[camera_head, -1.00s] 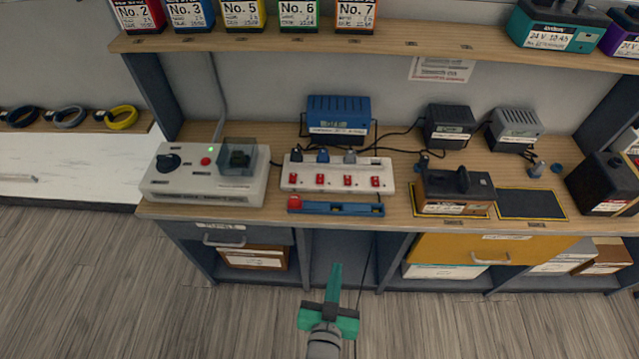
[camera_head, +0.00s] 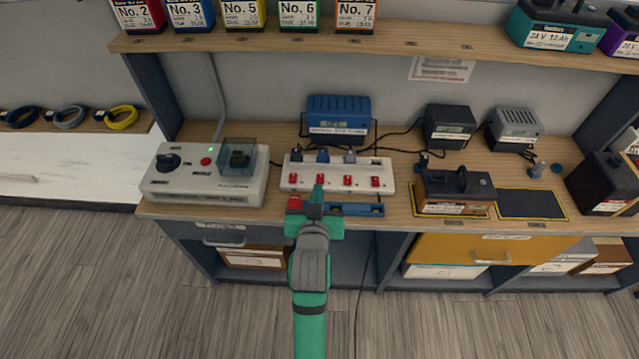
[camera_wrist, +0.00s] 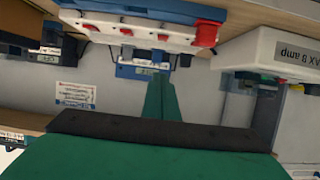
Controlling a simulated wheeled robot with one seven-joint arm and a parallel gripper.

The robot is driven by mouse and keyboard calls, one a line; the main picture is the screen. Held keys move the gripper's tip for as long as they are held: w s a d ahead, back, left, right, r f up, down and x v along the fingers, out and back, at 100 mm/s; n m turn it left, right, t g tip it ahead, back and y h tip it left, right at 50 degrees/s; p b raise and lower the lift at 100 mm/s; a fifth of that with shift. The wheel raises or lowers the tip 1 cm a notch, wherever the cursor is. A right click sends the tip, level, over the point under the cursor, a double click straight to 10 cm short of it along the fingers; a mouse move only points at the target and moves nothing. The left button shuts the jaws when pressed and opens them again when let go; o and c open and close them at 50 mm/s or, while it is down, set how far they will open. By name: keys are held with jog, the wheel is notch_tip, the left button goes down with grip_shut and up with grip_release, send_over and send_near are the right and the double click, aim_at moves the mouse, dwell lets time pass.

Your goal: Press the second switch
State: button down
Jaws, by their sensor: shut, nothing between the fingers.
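A white power strip (camera_head: 334,187) lies on the workbench with a row of red rocker switches along its front. The second switch from the left (camera_head: 320,179) shows just above my gripper's tip. My gripper (camera_head: 318,191) is shut and empty, pointing at the strip from the front. I cannot tell whether it touches the strip. In the wrist view the scene is upside down; the closed green fingers (camera_wrist: 161,82) stand below the strip (camera_wrist: 115,27) and look apart from its switches. Several plugs are seated in the strip's back row.
A blue holder (camera_head: 355,210) with a red block (camera_head: 295,202) lies in front of the strip, close to my gripper. A grey control box (camera_head: 205,187) stands left. A brown-labelled battery (camera_head: 455,190) stands right. A blue charger (camera_head: 338,118) stands behind.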

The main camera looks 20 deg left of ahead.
send_over(319, 181)
jog(key=s, duration=0.2)
jog(key=f, duration=0.1)
jog(key=d+f, duration=0.1)
jog(key=f, duration=0.1)
jog(key=shift+s+f, duration=0.1)
jog(key=shift+f, duration=0.15)
jog(key=f, duration=0.2)
jog(key=shift+s+f, duration=0.25)
jog(key=shift+f, duration=0.05)
jog(key=shift+s+f, duration=0.1)
jog(key=shift+f, duration=0.65)
jog(key=shift+s+f, duration=0.1)
jog(key=shift+f, duration=0.25)
jog(key=shift+r, duration=0.15)
jog(key=shift+r, duration=0.7)
